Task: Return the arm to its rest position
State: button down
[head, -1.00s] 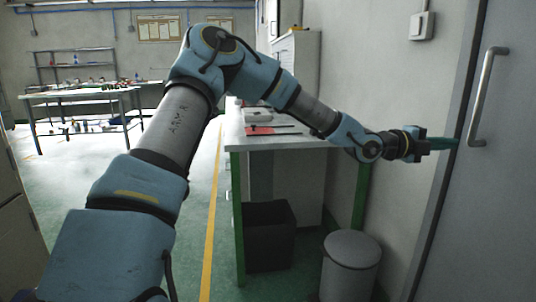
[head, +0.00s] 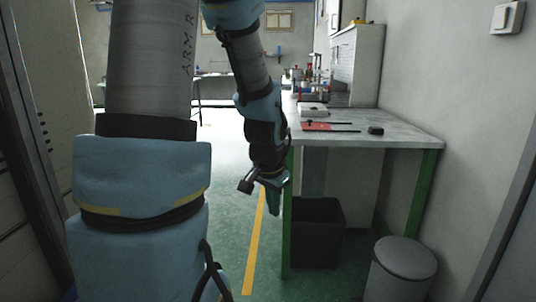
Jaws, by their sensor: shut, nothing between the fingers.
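My arm (head: 150,200) fills the left of the head view, its upper part rising out of the top of the picture. The forearm comes back down in the middle, with my gripper (head: 273,200) at its end pointing down. The gripper is shut and empty. In the picture it is just left of the workbench's green front leg. I cannot tell how far it is from that leg.
The workbench (head: 375,138) on the right carries a red item (head: 315,127) and a small black object (head: 376,130). A black bin (head: 315,232) stands under it and a grey lidded bin (head: 402,265) in front. Green floor with a yellow line (head: 256,240) is open around the middle.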

jog(key=s+a+n+g, duration=0.2)
jog(key=s+a+n, duration=0.6)
jog(key=a, duration=0.1)
notch_tip(320, 180, up, 17)
jog(key=p, duration=1.6)
jog(key=shift+w+d+m+y, duration=0.4)
